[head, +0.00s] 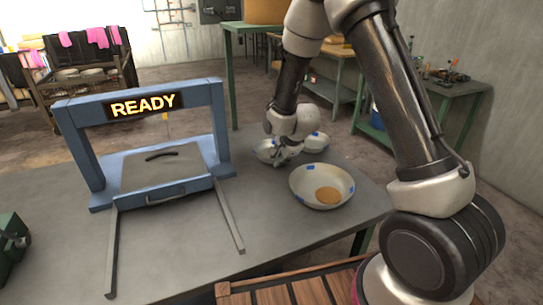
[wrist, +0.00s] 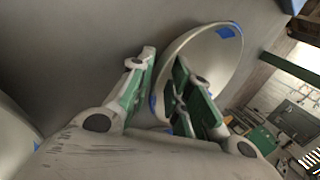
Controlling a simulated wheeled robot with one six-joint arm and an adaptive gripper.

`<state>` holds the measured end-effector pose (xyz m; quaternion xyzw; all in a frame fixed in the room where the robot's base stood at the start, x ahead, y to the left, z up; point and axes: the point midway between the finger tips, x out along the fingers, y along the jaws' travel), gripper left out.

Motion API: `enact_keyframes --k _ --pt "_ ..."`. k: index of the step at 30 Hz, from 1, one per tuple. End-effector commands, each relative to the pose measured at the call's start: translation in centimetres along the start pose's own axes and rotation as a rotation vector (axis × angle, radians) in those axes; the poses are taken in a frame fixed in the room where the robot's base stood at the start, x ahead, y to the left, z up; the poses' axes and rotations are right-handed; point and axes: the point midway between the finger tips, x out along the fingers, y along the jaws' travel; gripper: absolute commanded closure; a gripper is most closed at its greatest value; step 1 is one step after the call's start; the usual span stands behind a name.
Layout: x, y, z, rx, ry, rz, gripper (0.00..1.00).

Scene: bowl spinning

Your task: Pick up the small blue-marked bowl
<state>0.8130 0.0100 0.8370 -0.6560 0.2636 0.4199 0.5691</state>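In the head view, a pale bowl with blue marks (head: 263,150) stands left of my gripper (head: 284,157), and another pale blue-marked bowl (head: 318,143) shows just right of it. My wrist hides parts of both. In the wrist view, my gripper (wrist: 166,58) is open at a blue-marked bowl (wrist: 208,52). Its right finger is over the bowl's inside and its left finger is outside the rim, with a gap between them. Which of the two head-view bowls this is, I cannot tell for sure.
A larger blue-marked bowl (head: 306,180) with a tan disc (head: 328,195) inside stands nearer. A blue frame (head: 90,150) with a "READY" sign stands at the left on the grey table (head: 185,250). The front middle of the table is clear.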

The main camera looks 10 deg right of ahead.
Motion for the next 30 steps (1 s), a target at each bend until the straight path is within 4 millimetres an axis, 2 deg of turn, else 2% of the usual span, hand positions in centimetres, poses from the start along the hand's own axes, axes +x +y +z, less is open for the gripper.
enact_keyframes --k 6,10,21,25,30 --pt "0.1 0.0 0.0 0.0 0.0 0.0 0.8" --pt "0.1 0.0 0.0 0.0 0.0 0.0 1.0" --pt "0.0 -0.2 -0.1 0.0 0.0 -0.001 1.0" --pt "-1.2 -1.4 -0.3 0.002 0.001 -0.005 1.0" --pt "-4.1 -3.8 -1.1 0.002 0.001 -0.007 1.0"
